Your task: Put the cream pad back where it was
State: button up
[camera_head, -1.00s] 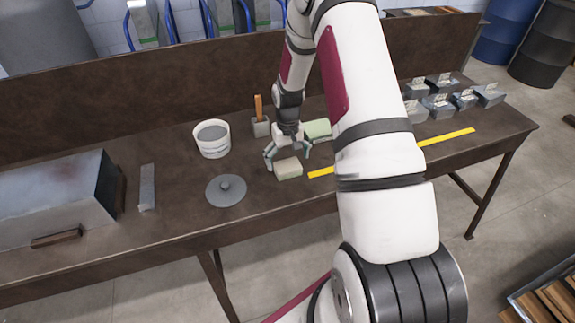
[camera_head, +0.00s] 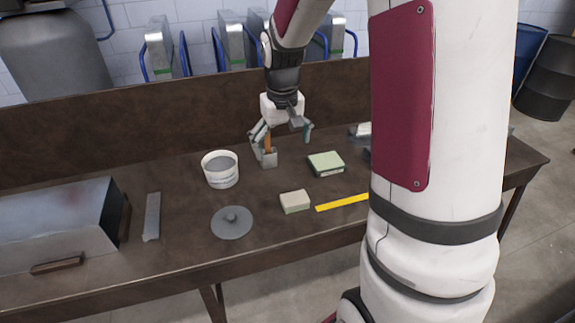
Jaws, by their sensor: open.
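A small grey block holder with an orange-brown handle (camera_head: 267,155) stands below and between the fingers in the picture. I cannot tell whether the fingers touch the handle.
A grey bar (camera_head: 152,216) and a metal box (camera_head: 60,228) lie further left. The yellow strip (camera_head: 343,202) is on the right. My arm hides the right of the bench.

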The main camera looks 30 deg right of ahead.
jog(key=s+a+r+n+t, duration=0.1)
jog(key=s+a+r+t, duration=0.1)
jog(key=s+a+r, duration=0.9)
jog(key=s+a+r+n+t, duration=0.1)
jog(key=s+a+r+t, duration=0.1)
jog(key=s, duration=0.9)
jog(key=shift+a+r+y, duration=0.15)
jog(key=shift+r+y, duration=0.25)
jog(key=shift+r, duration=0.4)
jog(key=shift+w, duration=0.1)
